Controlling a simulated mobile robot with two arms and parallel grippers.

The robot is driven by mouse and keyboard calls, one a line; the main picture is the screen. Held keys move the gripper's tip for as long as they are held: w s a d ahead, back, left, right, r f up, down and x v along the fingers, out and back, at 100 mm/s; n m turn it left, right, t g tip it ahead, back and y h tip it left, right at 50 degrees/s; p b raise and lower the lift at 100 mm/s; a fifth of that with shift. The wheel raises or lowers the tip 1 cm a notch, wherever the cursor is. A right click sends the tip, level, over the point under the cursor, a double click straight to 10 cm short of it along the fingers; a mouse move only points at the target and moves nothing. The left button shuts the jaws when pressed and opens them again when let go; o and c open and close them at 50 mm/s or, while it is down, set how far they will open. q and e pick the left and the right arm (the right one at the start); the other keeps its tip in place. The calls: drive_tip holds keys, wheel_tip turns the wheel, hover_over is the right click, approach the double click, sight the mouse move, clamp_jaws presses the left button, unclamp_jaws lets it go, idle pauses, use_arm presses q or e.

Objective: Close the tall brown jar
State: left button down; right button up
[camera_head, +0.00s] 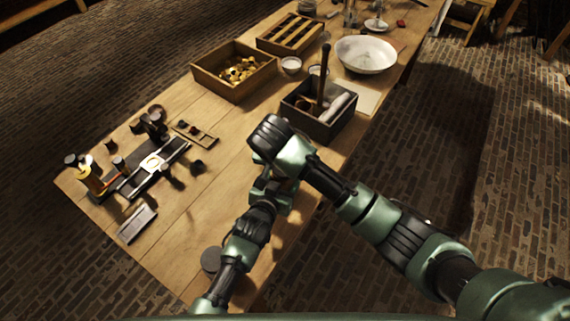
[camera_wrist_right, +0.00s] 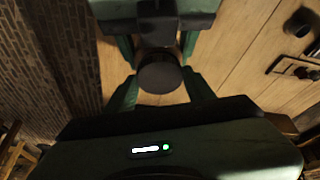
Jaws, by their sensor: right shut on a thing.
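My right gripper (camera_wrist_right: 160,92) is shut on a dark round piece (camera_wrist_right: 161,76), seen from above between its fingers; it looks like a lid or a jar top. I cannot tell which. My left gripper (camera_wrist_right: 156,46) comes in from the opposite side, its fingers close to the same piece. In the head view the two grippers meet above the bare table middle, and my right arm hides what is between them. I cannot make out a tall brown jar there. Whether the left fingers grip something is hidden.
A grey disc (camera_head: 211,260) lies beside my left forearm. Small dark jars and a tray (camera_head: 152,170) stand at the table's left end. A dark crate (camera_head: 320,128), a wooden box of yellow pieces (camera_head: 207,84), a slatted box (camera_head: 264,42) and a white bowl (camera_head: 366,55) are behind.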

drive_tip(key=m, duration=0.1)
drive_tip(key=m+h, duration=0.1)
drive_tip(key=m, duration=0.2)
drive_tip(key=shift+a+h, duration=0.25)
drive_tip(key=shift+h, duration=0.05)
drive_tip(key=shift+d, duration=0.1)
drive_tip(key=o, duration=1.3)
drive_tip(key=shift+w, duration=0.1)
drive_tip(key=shift+c, duration=0.2)
drive_tip(key=shift+r, duration=2.3)
drive_tip(key=shift+c, duration=0.3)
